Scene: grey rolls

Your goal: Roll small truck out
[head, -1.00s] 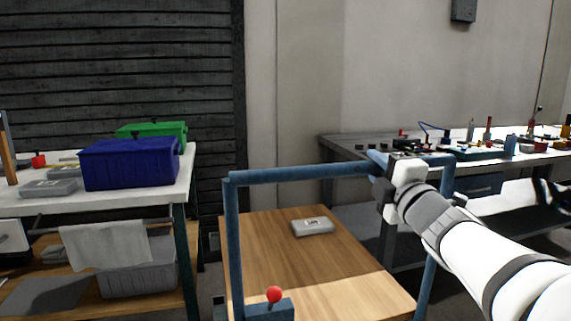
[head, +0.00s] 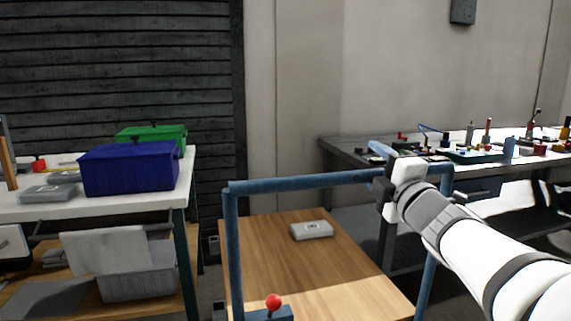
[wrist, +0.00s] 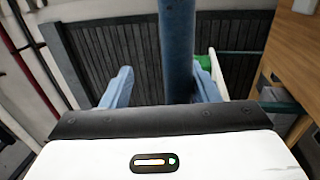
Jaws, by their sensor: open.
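The small truck is a cart with a wooden deck (head: 275,255) and a blue tubular handle (head: 290,183) rising at its near side. The handle's top bar also shows in the wrist view (wrist: 178,45), where it runs between my two light blue fingers. My gripper (wrist: 165,88) is open around the bar, with the bar closer to the right finger. Contact between finger and bar cannot be told. In the head view my gripper (head: 380,158) is at the right part of the handle. The cart's wheels are out of sight.
A grey case (head: 312,230) lies on the deck. A red knob (head: 273,301) stands at the handle's foot. A white-topped table (head: 60,207) with blue (head: 130,168) and green (head: 155,133) boxes is at left. A workbench (head: 345,150) with tools stands behind at right.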

